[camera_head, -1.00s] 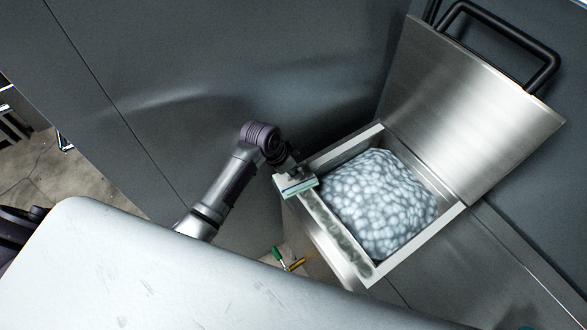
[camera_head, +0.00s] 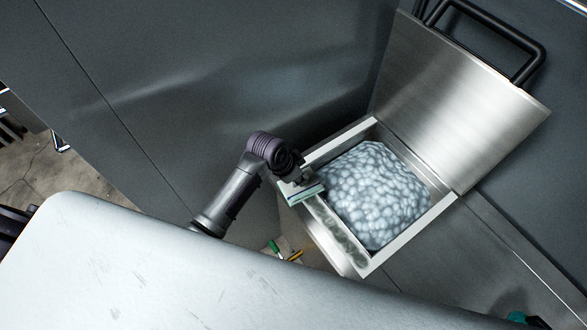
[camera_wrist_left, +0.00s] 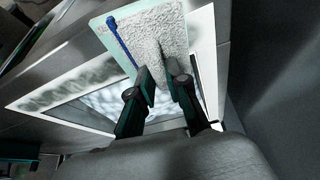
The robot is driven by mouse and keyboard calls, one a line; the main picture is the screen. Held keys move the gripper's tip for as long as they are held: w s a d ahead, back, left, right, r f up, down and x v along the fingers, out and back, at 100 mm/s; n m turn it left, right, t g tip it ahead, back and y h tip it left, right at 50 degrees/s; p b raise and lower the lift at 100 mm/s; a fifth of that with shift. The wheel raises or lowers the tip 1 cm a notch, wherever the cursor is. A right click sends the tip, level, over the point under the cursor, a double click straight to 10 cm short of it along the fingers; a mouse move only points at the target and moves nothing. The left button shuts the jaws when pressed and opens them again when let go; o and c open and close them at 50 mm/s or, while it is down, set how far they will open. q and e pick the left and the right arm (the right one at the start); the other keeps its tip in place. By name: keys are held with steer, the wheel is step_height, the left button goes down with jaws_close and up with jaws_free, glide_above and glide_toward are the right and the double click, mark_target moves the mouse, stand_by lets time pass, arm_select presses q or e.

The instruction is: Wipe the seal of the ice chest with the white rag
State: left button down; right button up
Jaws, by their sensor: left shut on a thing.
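The ice chest (camera_head: 407,236) stands open, full of pale ice (camera_head: 375,190), its steel lid (camera_head: 460,95) raised at the back right. A dark smudge (camera_head: 340,236) runs along the left side of its pale seal; it also shows in the left wrist view (camera_wrist_left: 60,94). My left gripper (camera_head: 297,183) is shut on the white rag (camera_head: 306,194), a flat fuzzy pad with pale green edges and a blue strip. The rag is at the upper end of the smudged side; whether it touches the seal I cannot tell. The wrist view shows the rag (camera_wrist_left: 160,35) between the fingertips. My right gripper is not in view.
A pale worktop (camera_head: 150,265) fills the lower left, in front of the chest. A dark grey wall or panel (camera_head: 200,80) stands behind my left arm. A green item (camera_head: 274,247) and a yellow item (camera_head: 295,256) lie low between worktop and chest.

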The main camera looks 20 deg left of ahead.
arm_select(q)
steer(key=shift+s+d+f, duration=0.15)
steer(key=shift+s+f, duration=0.15)
steer(key=shift+s, duration=0.05)
steer(key=shift+w+a, duration=0.2)
steer(key=shift+a, duration=0.2)
steer(key=shift+s+d, duration=0.1)
steer(key=c, duration=1.6)
jaws_free()
steer(key=shift+o, duration=0.9)
steer(key=shift+w, duration=0.35)
steer(key=shift+r, duration=0.55)
